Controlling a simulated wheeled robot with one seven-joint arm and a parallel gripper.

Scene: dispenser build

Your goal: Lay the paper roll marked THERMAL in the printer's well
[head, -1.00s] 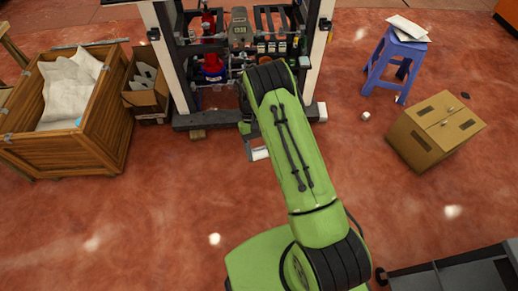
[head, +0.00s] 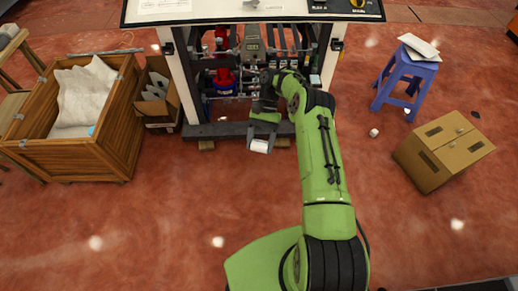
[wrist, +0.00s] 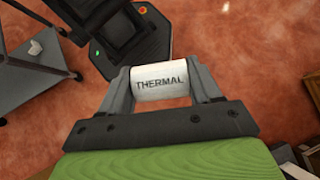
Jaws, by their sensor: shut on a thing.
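My gripper (head: 260,144) is shut on a white paper roll (head: 259,147), held over the floor just in front of the dark frame. In the wrist view the roll (wrist: 161,80) lies crosswise between the two grey fingers, one at each end, with the word THERMAL facing the camera. Beyond the roll in the wrist view is a black device (wrist: 127,48) with a green and an orange light. It may be the printer, but I cannot tell. The roll is apart from it, and no well shows clearly. In the head view I cannot make out the printer.
The frame (head: 240,130) holds several red and grey parts under a white-topped panel (head: 190,10). A wooden crate (head: 120,130) and a cardboard box (head: 172,108) stand left. A blue stool (head: 405,80) and a closed carton (head: 440,165) stand right. A grey cart (wrist: 40,85) shows in the wrist view.

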